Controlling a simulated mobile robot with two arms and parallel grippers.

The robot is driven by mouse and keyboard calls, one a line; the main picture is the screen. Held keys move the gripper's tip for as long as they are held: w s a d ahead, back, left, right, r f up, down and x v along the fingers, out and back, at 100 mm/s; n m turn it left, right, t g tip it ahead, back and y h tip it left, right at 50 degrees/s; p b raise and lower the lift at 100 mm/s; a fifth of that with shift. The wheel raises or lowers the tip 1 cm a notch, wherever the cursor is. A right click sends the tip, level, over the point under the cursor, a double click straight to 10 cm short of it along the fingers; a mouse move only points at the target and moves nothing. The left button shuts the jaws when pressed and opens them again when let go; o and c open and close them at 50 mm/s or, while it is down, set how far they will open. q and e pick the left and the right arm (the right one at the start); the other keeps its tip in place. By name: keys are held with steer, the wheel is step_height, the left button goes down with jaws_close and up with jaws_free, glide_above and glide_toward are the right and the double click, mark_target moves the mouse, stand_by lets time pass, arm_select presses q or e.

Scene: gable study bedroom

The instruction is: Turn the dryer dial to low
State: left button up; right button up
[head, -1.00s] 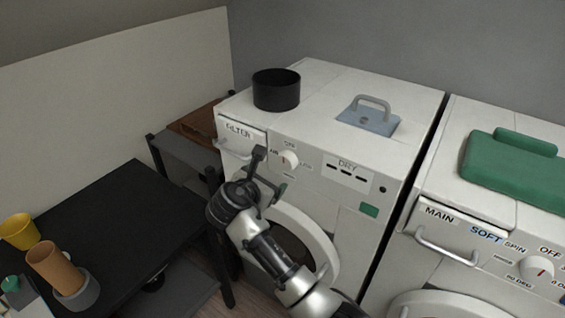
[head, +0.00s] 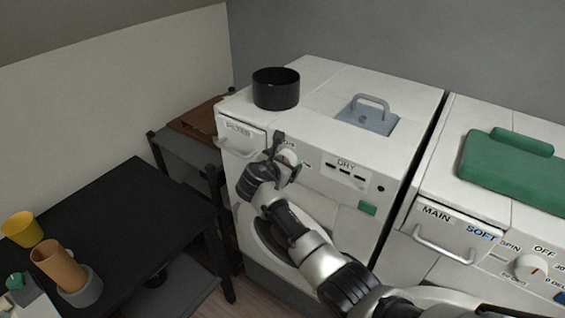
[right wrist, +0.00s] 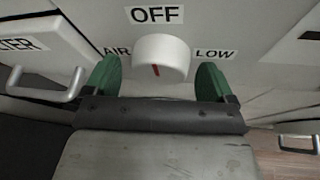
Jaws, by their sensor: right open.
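The dryer (head: 335,220) has a round white dial (right wrist: 160,60) with a short red mark on its face. In the right wrist view, the labels read OFF above the dial, AIR to its left and LOW (right wrist: 214,54) to its right. The red mark runs nearly vertically, slightly tilted; I cannot tell which label it indicates. My right gripper (right wrist: 157,80) is open, with one green fingertip on each side of the dial. I cannot tell whether either fingertip touches it. In the head view, my right gripper (head: 287,158) partly hides the dial. My left gripper is not in view.
A black pot (head: 276,90) and a blue plate with a grey handle (head: 368,116) are on the dryer top. The filter drawer (head: 241,136) is left of the dial. A washer (head: 455,225) with a green item stands right. A black table (head: 110,225) is at left.

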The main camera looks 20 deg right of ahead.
steer(key=c, duration=0.9)
steer(key=shift+s+d+f+m+t+h+b, duration=0.15)
steer(key=shift+m+t+b, duration=1)
steer(key=shift+m+b, duration=2.05)
steer(key=shift+w+a+f+m+t+h+b, duration=0.15)
steer(key=shift+m+t+b, duration=1.35)
steer(key=shift+b, duration=3.15)
steer(key=shift+s+d+f+m+t+b, duration=0.15)
steer(key=shift+m+t+b, duration=0.7)
steer(key=shift+m+b, duration=2.5)
steer(key=shift+n+b, duration=0.6)
steer(key=shift+n, duration=0.05)
